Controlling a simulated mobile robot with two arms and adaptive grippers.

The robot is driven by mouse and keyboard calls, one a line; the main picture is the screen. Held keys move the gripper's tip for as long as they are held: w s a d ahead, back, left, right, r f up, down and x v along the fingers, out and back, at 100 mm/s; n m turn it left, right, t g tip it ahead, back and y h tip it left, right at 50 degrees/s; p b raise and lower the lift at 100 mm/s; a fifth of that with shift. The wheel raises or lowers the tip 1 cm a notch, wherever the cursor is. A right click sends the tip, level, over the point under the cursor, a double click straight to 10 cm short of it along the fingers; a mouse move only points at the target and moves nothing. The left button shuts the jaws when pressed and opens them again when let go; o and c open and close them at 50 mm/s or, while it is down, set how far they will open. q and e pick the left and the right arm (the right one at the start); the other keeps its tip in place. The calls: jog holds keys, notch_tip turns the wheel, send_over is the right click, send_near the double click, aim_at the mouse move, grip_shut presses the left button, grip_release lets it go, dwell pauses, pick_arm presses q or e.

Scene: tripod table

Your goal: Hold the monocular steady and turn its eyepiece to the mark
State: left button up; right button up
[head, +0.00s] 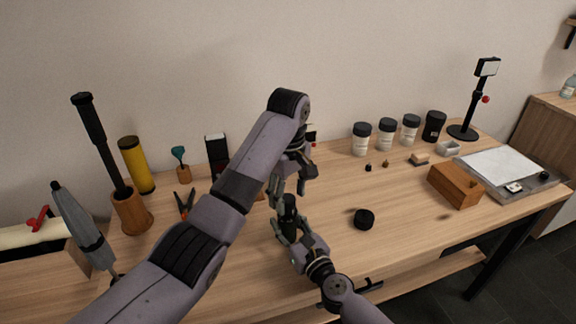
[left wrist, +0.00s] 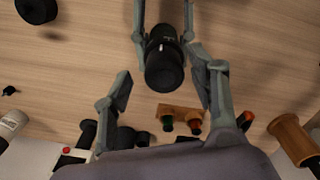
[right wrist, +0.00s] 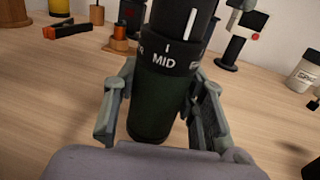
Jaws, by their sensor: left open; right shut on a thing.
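The monocular (head: 289,204) stands upright, with a dark green body (right wrist: 158,100) and a black eyepiece (left wrist: 164,62) on top. In the right wrist view, its ring reads MID (right wrist: 164,60) under a small white tick. The eyepiece's white line (right wrist: 188,20) sits to the right of that tick. My right gripper (head: 288,232) is shut on the body, a finger on each side. My left gripper (head: 288,188) is open above the monocular; in the left wrist view its fingers (left wrist: 170,78) are spread either side of the eyepiece, apart from it.
A round black cap (head: 364,219) lies right of the monocular. A wooden box (head: 456,186) and a tray (head: 505,170) are farther right. White jars (head: 361,140) stand at the back. Pliers (head: 185,205) and upright tools are at left. The table between cap and box is clear.

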aim_at(288, 198)
pick_arm(q)
jog(key=shift+s+a+r, duration=0.1)
jog(key=shift+a+r, duration=0.15)
jog(key=shift+r, duration=0.3)
notch_tip(288, 198, up, 9)
jog(key=shift+d, duration=0.15)
jog(key=shift+f, duration=0.1)
